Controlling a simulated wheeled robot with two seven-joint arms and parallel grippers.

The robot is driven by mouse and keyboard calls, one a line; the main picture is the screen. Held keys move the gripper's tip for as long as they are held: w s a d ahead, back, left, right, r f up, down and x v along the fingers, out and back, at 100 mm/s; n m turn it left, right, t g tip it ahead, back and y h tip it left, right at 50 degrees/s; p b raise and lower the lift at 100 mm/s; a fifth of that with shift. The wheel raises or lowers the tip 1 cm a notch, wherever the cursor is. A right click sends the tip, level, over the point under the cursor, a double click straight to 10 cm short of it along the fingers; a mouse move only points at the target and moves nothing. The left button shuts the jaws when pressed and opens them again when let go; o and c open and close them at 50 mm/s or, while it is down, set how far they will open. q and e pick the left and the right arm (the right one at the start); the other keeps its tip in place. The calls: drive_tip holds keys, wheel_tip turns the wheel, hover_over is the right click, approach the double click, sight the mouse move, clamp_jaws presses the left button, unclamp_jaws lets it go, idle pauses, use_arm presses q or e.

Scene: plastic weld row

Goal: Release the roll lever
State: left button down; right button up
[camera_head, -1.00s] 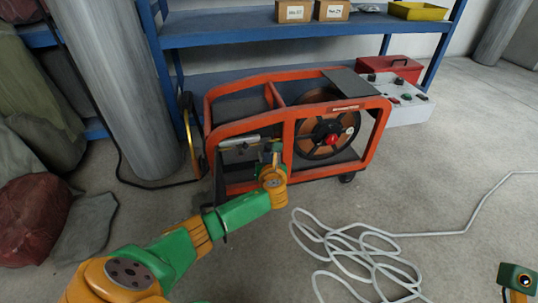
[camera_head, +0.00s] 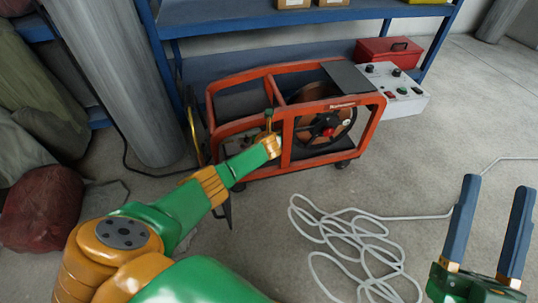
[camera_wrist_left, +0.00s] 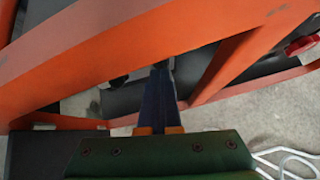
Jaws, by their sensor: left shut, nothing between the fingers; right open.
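The orange-framed machine (camera_head: 335,172) stands on the floor, with a dark spoked reel (camera_head: 342,117) and red hub inside its right half. My left arm reaches to its left half and hides the parts there; I cannot make out the roll lever for sure. In the left wrist view my left gripper (camera_wrist_left: 160,72) is shut and empty, its dark blue fingers pointing in under an orange frame bar (camera_wrist_left: 130,45). A dark cylindrical part (camera_wrist_left: 122,97) lies beside the fingers; contact cannot be told. My right gripper (camera_head: 498,184) is open and empty over the floor at right.
A grey control box (camera_head: 405,95) and a red toolbox (camera_head: 388,50) stand right of the machine. A blue shelf (camera_head: 300,20) is behind. A white hose (camera_head: 345,235) lies coiled on the floor in front. A grey column and sacks (camera_head: 40,210) are at left.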

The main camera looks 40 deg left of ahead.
use_arm(q)
drive_tip(key=shift+w+a+r, duration=0.2)
drive_tip(key=shift+w+a, duration=0.05)
use_arm(e)
drive_tip(key=shift+w+f+g+h, duration=0.3)
drive_tip(key=shift+w+f+g, duration=0.25)
drive_tip(key=shift+f, duration=0.2)
use_arm(q)
drive_tip(key=shift+w+a+r, duration=0.1)
drive_tip(key=shift+a+r, duration=0.05)
drive_tip(key=shift+r, duration=0.05)
use_arm(e)
drive_tip(key=shift+w, duration=0.1)
drive_tip(key=shift+f, duration=0.1)
